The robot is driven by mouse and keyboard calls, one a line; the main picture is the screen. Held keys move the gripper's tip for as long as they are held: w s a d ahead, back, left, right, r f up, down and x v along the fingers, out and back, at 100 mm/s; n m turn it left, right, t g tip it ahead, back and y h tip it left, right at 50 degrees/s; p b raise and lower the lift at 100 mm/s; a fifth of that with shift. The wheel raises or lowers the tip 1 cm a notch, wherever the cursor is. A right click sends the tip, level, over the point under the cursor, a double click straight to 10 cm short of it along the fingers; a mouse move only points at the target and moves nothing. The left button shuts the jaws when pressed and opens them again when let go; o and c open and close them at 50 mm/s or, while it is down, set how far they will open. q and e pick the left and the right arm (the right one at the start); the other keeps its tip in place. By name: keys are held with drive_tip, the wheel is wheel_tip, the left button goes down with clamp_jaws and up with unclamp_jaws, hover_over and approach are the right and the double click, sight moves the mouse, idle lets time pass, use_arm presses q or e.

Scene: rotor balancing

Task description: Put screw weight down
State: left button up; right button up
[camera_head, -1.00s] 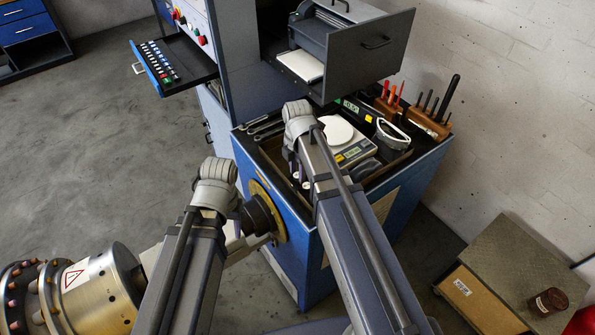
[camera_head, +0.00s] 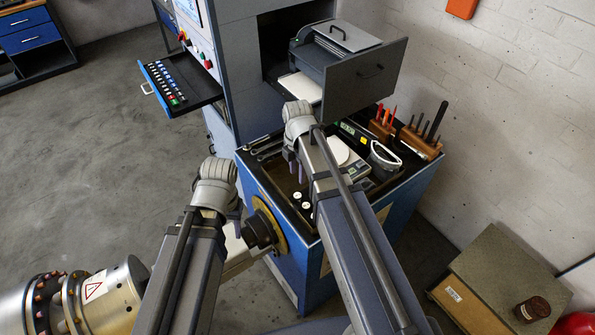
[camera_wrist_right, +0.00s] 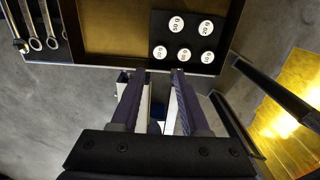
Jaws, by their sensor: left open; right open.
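Several white round weights with gram labels (camera_wrist_right: 183,55) sit in a black holder (camera_wrist_right: 161,33) at the edge of the worktop in the right wrist view. Two of them (camera_head: 306,206) show in the head view, just below my right gripper's fingers. My right gripper (camera_wrist_right: 160,76) is open and empty, its fingertips short of the holder's near edge in the picture. In the head view the right gripper (camera_head: 293,170) hangs over the worktop. My left gripper (camera_head: 238,218) is open, beside the dark hub on the blue cabinet's front; its fingers are partly hidden.
The blue cabinet's top holds a scale (camera_head: 342,152), a wood tool block (camera_head: 424,144) and wrenches (camera_wrist_right: 35,42). A metal rotor (camera_head: 108,300) lies at lower left. The floor at left is clear.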

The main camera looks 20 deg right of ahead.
drive_tip(key=shift+r+p, duration=0.4)
drive_tip(key=shift+r, duration=0.45)
drive_tip(key=shift+a, duration=0.1)
drive_tip(key=s+a+m+h, duration=0.1)
drive_tip(key=s+a+m, duration=0.9)
drive_tip(key=s+m, duration=0.4)
drive_tip(key=shift+s+a+m, duration=0.15)
drive_tip(key=shift+s+m, duration=0.05)
drive_tip(key=shift+m, duration=2)
